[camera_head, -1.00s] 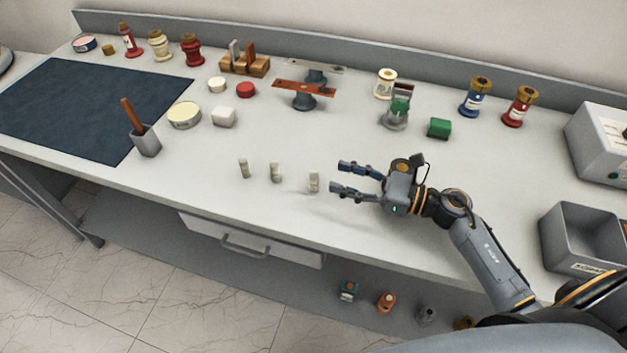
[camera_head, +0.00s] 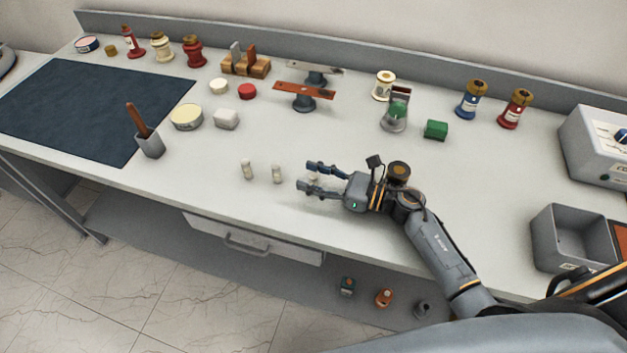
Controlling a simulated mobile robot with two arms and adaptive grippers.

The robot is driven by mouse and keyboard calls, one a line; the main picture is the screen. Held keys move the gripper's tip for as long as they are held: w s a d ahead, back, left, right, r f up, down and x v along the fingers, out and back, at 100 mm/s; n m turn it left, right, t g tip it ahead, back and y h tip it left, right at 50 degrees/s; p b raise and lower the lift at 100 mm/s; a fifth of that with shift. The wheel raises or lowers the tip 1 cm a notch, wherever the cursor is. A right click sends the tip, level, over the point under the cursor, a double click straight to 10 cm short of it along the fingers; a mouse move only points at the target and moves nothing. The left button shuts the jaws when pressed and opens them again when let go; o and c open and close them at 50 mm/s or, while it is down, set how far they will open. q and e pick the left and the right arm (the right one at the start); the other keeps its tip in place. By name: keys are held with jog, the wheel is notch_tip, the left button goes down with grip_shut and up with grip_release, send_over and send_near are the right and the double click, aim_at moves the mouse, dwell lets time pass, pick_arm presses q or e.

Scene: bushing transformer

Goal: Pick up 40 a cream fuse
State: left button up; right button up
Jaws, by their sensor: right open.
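Three small cream fuses stand upright in a row near the table's front edge. The left fuse (camera_head: 247,169) and the middle fuse (camera_head: 277,174) stand clear. The right fuse (camera_head: 313,177) shows only in part, between the fingers of my right gripper (camera_head: 304,175). My right gripper is open, its two fingers pointing left on either side of that fuse. I cannot tell whether they touch it. The middle fuse stands just left of the fingertips. My left gripper is out of view.
A grey bin (camera_head: 572,240) and a grey device (camera_head: 598,143) are at the right. A green block (camera_head: 435,130) and several spools stand behind. Table around the fuses is clear.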

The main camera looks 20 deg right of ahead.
grip_shut()
jog(key=shift+r, duration=0.1)
